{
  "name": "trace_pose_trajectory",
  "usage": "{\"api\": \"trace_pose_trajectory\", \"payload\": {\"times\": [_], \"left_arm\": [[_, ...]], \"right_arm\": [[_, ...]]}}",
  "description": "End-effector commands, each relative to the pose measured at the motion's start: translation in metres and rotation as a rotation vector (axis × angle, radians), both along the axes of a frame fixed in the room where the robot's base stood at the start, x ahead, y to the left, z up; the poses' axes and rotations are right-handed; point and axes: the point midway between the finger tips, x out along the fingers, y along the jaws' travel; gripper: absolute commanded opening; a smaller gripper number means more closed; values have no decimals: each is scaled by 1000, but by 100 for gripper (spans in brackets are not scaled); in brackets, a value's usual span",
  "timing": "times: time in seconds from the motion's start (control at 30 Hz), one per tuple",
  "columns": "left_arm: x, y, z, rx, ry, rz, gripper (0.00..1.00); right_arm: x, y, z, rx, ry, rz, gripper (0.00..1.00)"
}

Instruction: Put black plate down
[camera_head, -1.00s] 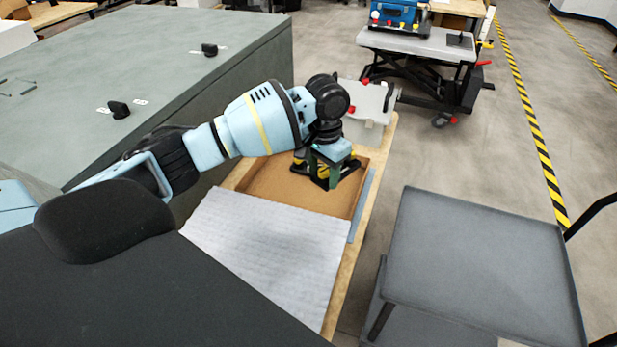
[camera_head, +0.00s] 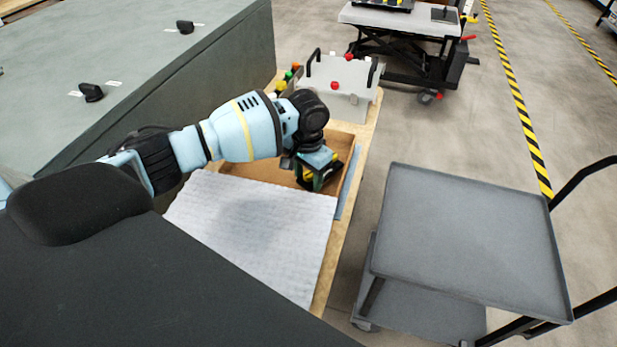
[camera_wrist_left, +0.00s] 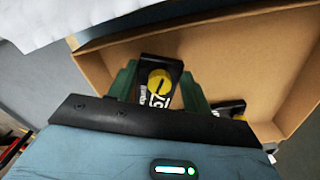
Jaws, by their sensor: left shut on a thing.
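My left gripper (camera_head: 318,180) reaches over an open cardboard box (camera_head: 258,180), near its right side. Its green fingers (camera_wrist_left: 158,92) are shut on a black plate (camera_wrist_left: 148,98) with a yellow round knob and white print, seen between them in the left wrist view. A second black piece (camera_wrist_left: 234,107) shows partly behind the right finger inside the box. Whether the held plate touches the box floor cannot be told. My right gripper is not in view.
A white padded sheet (camera_head: 255,235) lies in front of the box on the wooden bench. A pale grey case (camera_head: 335,90) with red knobs stands behind the box. A large grey-green cabinet (camera_head: 140,80) is at the left. An empty grey cart (camera_head: 470,240) stands at the right.

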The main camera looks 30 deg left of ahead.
Motion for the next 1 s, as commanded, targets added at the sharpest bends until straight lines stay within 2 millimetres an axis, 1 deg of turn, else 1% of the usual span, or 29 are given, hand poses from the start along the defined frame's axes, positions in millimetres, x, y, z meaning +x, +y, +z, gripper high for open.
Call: {"api": "trace_pose_trajectory", "payload": {"times": [0.03,0.1,0.37,0.53,0.57,0.7,0.73,1.0], "left_arm": [[0,0,-7,-1,0,1,20],[0,0,-11,0,-1,1,20],[1,0,-11,-1,-3,1,20],[0,0,-14,-1,-2,1,20],[0,0,-15,0,-2,1,52],[0,0,-14,0,-2,1,70],[0,0,-14,0,-2,1,72],[0,0,-13,0,-2,1,72]], "right_arm": [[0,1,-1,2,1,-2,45],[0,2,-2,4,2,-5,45],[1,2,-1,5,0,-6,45],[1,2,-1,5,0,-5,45],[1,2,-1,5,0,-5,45],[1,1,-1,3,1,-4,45],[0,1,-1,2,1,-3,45],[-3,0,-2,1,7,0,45]]}}
